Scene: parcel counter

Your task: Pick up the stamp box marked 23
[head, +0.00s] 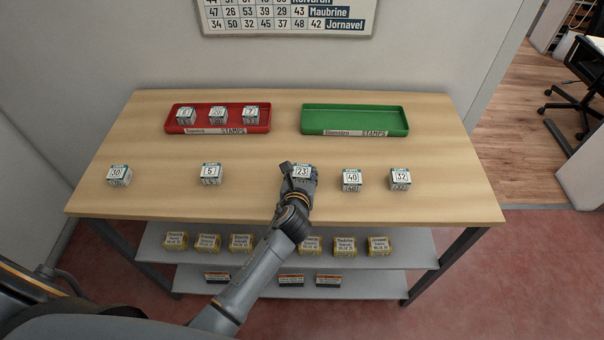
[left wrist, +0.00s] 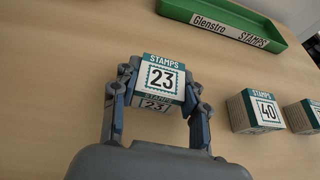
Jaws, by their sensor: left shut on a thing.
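The stamp box marked 23 (head: 303,172) is at the middle of the counter's front half, a small white and green cube. In the left wrist view the box (left wrist: 162,80) shows its 23 on two faces, between the two fingers. My left gripper (head: 299,177) is shut on it, one finger at each side. I cannot tell whether the box touches the counter. My left arm covers part of the box's near side in the head view. My right gripper is not in view.
Boxes 40 (head: 351,180) and 32 (head: 400,179) stand to the right, boxes 5 (head: 210,174) and 30 (head: 119,175) to the left. Behind are a red tray (head: 218,130) with three boxes and an empty green tray (head: 355,120). Shelves below hold several packets.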

